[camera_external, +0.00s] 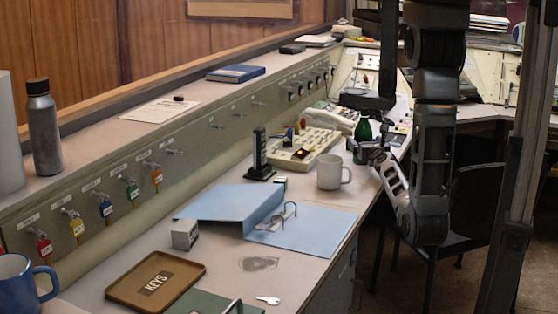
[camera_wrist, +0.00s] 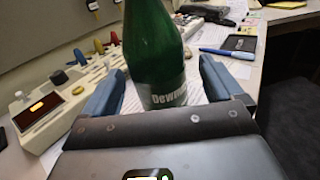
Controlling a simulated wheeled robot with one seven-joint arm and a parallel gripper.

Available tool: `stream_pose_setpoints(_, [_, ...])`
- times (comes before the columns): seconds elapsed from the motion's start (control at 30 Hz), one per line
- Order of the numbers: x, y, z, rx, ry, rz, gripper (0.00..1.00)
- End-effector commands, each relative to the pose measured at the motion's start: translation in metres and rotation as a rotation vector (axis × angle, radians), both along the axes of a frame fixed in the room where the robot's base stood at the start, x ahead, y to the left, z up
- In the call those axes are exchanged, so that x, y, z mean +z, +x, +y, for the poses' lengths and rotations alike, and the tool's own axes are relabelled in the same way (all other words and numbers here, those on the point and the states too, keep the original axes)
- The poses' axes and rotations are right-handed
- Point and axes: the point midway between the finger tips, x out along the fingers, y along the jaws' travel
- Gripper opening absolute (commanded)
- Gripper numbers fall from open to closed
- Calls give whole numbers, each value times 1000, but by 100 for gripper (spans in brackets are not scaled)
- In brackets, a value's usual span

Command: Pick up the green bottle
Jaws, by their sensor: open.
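The green bottle (camera_wrist: 152,50) stands upright on the desk. In the wrist view it is between the two open fingers of my gripper (camera_wrist: 160,88), with a gap on each side. Its pale label shows low down, and its base is hidden behind my gripper body. In the external view the green bottle (camera_external: 363,130) shows near the desk's right edge, behind the white mug. My gripper (camera_external: 360,148) is at the bottle there, partly hiding its lower part.
A white mug (camera_external: 329,172) stands left of and nearer than the bottle. A beige console (camera_external: 312,140) with coloured levers lies to the bottle's left. A blue pen (camera_wrist: 222,52) and a dark pad (camera_wrist: 240,44) lie to its right. A blue binder (camera_external: 318,232) lies open nearer the front.

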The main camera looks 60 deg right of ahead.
Motion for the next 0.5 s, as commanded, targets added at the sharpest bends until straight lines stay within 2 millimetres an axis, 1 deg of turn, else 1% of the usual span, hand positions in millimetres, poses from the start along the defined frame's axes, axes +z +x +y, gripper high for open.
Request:
stream_pose_setpoints(0.03, [0,6,-7,-1,-1,-1,93])
stream_pose_setpoints(0.1, [-1,13,-15,-1,-2,1,93])
stream_pose_setpoints(0.23, [-1,21,-27,0,-1,0,93])
stream_pose_setpoints(0.33, [-1,24,-32,-1,-2,1,93])
stream_pose_setpoints(0.5, [-2,24,-32,-1,-1,2,93])
